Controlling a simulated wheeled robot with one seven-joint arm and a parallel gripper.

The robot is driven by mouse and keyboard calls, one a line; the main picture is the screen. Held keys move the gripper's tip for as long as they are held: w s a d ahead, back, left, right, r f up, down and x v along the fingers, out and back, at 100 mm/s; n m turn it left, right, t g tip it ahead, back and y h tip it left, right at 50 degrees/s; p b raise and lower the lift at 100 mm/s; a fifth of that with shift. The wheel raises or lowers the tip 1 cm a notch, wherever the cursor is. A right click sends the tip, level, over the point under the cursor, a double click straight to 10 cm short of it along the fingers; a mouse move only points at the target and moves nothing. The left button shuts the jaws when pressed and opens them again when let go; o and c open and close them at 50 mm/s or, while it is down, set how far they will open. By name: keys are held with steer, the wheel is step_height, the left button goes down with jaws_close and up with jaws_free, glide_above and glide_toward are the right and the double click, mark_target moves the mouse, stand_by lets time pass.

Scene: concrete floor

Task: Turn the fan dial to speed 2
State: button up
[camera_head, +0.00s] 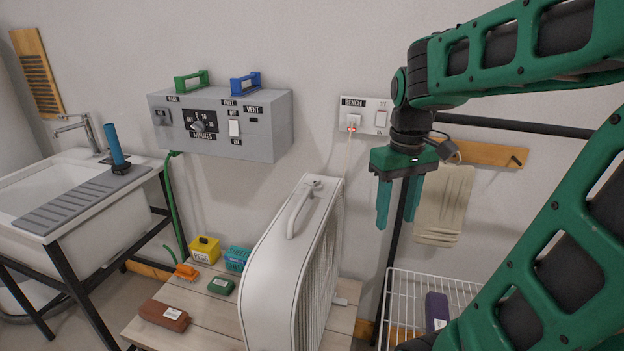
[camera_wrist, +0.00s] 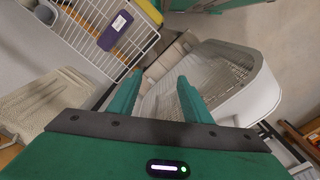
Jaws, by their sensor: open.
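A white box fan (camera_head: 276,235) stands upright on a low wooden table (camera_head: 165,335), with a carry handle on top. A small knob-like shape (camera_head: 316,184) sits at the far end of its top; I cannot read any speed marks on it. The fan's frame (camera_wrist: 262,95) and grille also show in the wrist view, beyond my fingers. My gripper (camera_head: 396,218) is open and empty, pointing down, to the right of the fan and apart from it. Its two green fingers also show in the wrist view (camera_wrist: 158,82).
A grey wall box (camera_head: 265,125) carries a minutes dial (camera_head: 203,122) and switches. A bench socket (camera_head: 364,115) holds a plug with a red light. A white wire rack (camera_head: 405,285) stands below my gripper. Pegs tin (camera_head: 205,249), brushes and small blocks lie left of the fan.

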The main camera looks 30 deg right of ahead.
steer(key=w+r+n, duration=0.2)
steer(key=w+n, duration=0.1)
steer(key=w, duration=0.4)
steer(key=w+r+n, duration=0.3)
steer(key=w, duration=0.4)
steer(key=n, duration=0.7)
glide_toward(316, 180)
steer(key=f, duration=0.8)
steer(key=shift+s+d+f, duration=0.1)
steer(key=shift+s+f, duration=0.1)
steer(key=shift+f, duration=0.15)
